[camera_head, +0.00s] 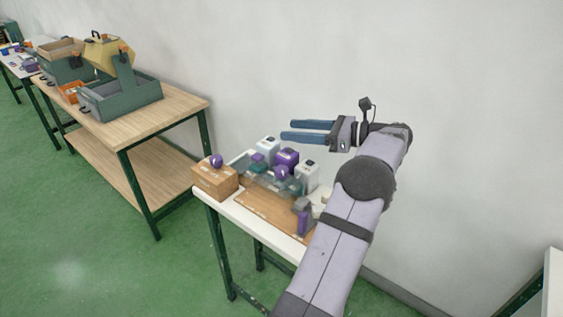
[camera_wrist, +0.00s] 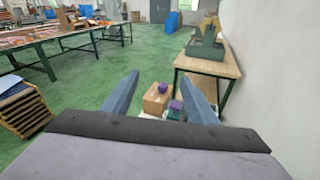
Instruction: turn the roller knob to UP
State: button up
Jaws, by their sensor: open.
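My gripper (camera_head: 285,130) is open and empty, raised above the white table, its two blue fingers pointing left. In the wrist view its fingers (camera_wrist: 157,76) spread either side of the view's middle. A round purple knob (camera_head: 216,160) sits on top of a brown box (camera_head: 214,182) at the table's left end. The same knob (camera_wrist: 162,88) and box (camera_wrist: 156,100) show between the fingers in the wrist view, well beyond them. A second purple ball (camera_head: 281,172) stands among the items mid-table. I cannot tell which is the roller knob, and no UP mark is readable.
The white table (camera_head: 222,206) also holds white-and-grey containers (camera_head: 307,176), a purple block (camera_head: 287,158), a clear tray and a brown board (camera_head: 262,212). A wooden bench (camera_head: 150,117) with green bins (camera_head: 120,98) stands left. The wall is close behind. Air around my gripper is clear.

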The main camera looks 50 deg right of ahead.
jog(key=m+g+h, duration=0.2)
send_near(283, 169)
jog(key=w+a+r, duration=0.1)
jog(key=w+a, duration=0.2)
jog(key=a, duration=0.1)
jog(key=shift+w+d+f+n+h, duration=0.25)
jog(key=shift+d+f+h, duration=0.15)
jog(key=shift+d+f, duration=0.15)
jog(key=shift+w+d+f+n+h, duration=0.25)
jog(key=shift+d+f+h, duration=0.15)
jog(key=shift+d+f, duration=0.15)
jog(key=shift+p+x, duration=1)
jog(key=shift+x, duration=2.1)
jog(key=c, duration=1.1)
